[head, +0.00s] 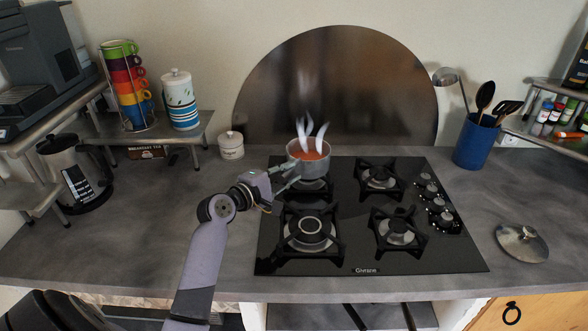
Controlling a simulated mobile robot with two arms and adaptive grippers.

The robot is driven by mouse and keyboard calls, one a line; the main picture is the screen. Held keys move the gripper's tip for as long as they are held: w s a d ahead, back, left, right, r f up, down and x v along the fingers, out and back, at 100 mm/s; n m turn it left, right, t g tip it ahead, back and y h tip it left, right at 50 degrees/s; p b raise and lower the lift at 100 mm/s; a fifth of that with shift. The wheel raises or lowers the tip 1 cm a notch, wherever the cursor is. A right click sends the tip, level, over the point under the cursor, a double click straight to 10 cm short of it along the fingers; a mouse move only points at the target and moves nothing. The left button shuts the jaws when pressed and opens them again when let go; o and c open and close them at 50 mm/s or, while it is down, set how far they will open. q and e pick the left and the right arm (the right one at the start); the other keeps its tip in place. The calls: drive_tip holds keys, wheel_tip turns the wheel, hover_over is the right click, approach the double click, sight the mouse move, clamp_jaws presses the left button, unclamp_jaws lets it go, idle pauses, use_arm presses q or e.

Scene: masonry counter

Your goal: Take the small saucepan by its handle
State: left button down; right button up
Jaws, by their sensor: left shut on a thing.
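The small saucepan (311,169) is grey metal with red-orange contents and pale steam-like wisps above it. It is at the back left burner of the black gas hob (345,213). I cannot tell whether it rests on the burner or is slightly above it. My left gripper (287,178) reaches in from the left and is shut at the saucepan's left side, where its handle is. The handle is mostly hidden by the fingers. My right gripper is not in view.
A metal lid (522,243) lies on the counter at right. A blue utensil pot (476,142) stands behind it. A white lidded jar (230,146) stands left of the hob. The front left counter is clear.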

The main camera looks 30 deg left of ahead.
use_arm(q)
drive_tip(key=shift+r, duration=0.3)
